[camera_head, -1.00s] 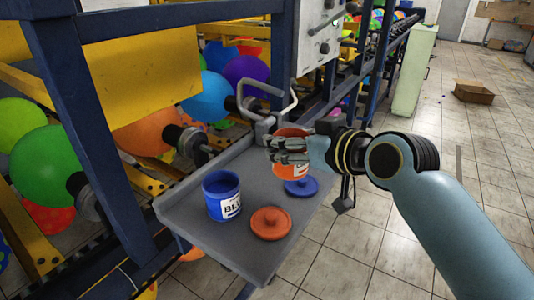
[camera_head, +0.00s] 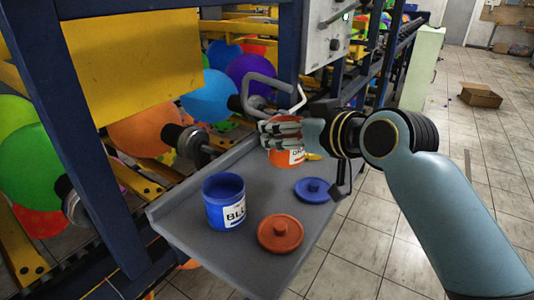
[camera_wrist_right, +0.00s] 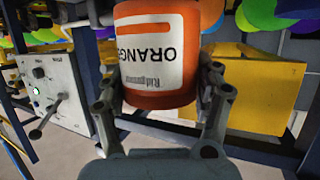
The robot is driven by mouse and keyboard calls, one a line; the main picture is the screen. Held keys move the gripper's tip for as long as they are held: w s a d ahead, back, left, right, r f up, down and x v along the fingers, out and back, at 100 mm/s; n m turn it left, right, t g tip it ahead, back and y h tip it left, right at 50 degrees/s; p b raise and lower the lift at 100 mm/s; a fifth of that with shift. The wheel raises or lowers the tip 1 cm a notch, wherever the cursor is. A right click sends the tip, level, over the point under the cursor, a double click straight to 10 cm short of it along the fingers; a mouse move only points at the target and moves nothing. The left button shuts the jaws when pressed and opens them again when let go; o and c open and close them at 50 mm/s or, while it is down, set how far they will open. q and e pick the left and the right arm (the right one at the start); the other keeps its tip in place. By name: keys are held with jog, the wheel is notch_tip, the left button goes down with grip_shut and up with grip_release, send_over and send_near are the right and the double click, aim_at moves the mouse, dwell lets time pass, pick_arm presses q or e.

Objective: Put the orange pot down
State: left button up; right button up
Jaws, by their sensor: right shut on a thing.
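The orange pot (camera_head: 290,157) is at the far end of the grey tray table (camera_head: 190,253), partly hidden behind my right gripper (camera_head: 283,135). In the right wrist view the pot (camera_wrist_right: 158,60) sits between both fingers of the gripper (camera_wrist_right: 160,100), its white label reading upside down. The gripper is shut on the pot. Whether the pot's base touches the table is hard to tell. My left gripper is in neither view.
A blue pot (camera_head: 224,203) stands open on the table. An orange lid (camera_head: 280,233) and a blue lid (camera_head: 313,190) lie beside it. A bent metal handle (camera_head: 270,90) rises behind the orange pot. A control box (camera_head: 328,30) stands beyond.

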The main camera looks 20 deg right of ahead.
jog(key=w+a+f, duration=0.1)
jog(key=f, duration=0.1)
jog(key=w+a+f, duration=0.1)
jog(key=f, duration=0.1)
jog(key=w+f, duration=0.1)
jog(key=f, duration=0.1)
jog(key=shift+w+a+f, duration=0.25)
jog(key=shift+a+f, duration=0.15)
jog(key=shift+s, duration=0.1)
jog(key=o, duration=1)
jog(key=shift+f, duration=0.15)
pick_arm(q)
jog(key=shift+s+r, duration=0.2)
pick_arm(e)
jog(key=o, duration=0.5)
